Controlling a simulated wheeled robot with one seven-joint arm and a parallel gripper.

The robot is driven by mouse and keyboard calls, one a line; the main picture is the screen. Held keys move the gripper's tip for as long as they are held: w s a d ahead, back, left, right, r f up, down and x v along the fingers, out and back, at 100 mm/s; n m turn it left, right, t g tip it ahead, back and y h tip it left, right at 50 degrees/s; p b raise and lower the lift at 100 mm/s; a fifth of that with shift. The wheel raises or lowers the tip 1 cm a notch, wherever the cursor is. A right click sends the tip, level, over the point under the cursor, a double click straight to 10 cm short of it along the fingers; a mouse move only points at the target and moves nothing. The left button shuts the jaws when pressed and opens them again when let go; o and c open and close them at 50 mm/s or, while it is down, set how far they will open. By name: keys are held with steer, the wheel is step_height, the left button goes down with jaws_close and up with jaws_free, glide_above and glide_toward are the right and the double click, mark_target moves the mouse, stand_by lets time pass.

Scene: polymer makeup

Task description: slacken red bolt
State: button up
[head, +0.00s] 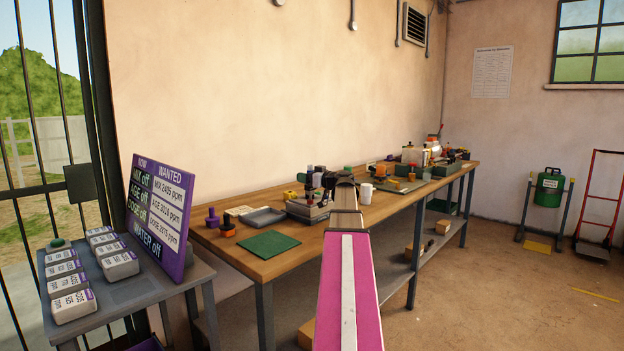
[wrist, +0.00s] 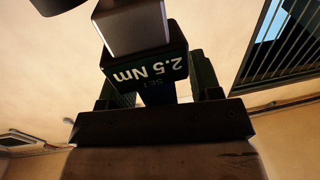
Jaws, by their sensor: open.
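My gripper (wrist: 162,92) is open in the wrist view, with a dark finger on each side. A dark block marked "SET 2.5 Nm" (wrist: 145,68), with a grey squared part above it, shows between the fingers. I cannot tell whether they touch it. In the head view my arm reaches out over the workbench (head: 225,256), and my gripper (head: 328,181) is small and dark near a grey fixture (head: 308,211). I cannot make out a red bolt in either view; it may be hidden or too small.
A green mat (head: 269,244) lies at the bench's near end, beside a grey tray (head: 262,217). A white mug (head: 365,193) stands right of my arm. A purple board (head: 160,215) and several labelled blocks stand on a side table at left. Floor at right is mostly clear.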

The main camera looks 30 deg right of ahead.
steer(key=shift+w, duration=0.1)
jaws_close()
steer(key=n+g+y, duration=0.1)
steer(key=n+y, duration=0.1)
steer(key=shift+a+g+y, duration=0.15)
steer(key=shift+g+y, duration=0.15)
steer(key=shift+y, duration=0.1)
steer(key=shift+s+a+n+g+y, duration=0.1)
steer(key=shift+s+n+g+y, duration=0.1)
steer(key=shift+n+g+y, duration=0.8)
